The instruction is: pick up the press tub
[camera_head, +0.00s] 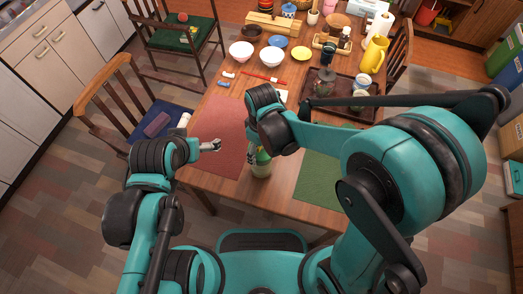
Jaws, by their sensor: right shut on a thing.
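A pale container with green on it (261,163), which I take to be the press tub, is upright near the front edge of the table, between the red mat and the green mat. My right gripper (255,150) is at its top and shut on it. My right wrist hides part of the grip. I cannot tell whether the container's base touches the table. My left gripper (217,146) is over the red mat, left of the container and apart from it. Its fingers are too small to tell whether they are open.
The red mat (218,115) and the green mat (318,182) look bare. Behind are bowls (241,50), a yellow plate (301,54), a yellow pitcher (375,54) and a dark tray (345,108) with several items. Chairs (105,85) stand around the table.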

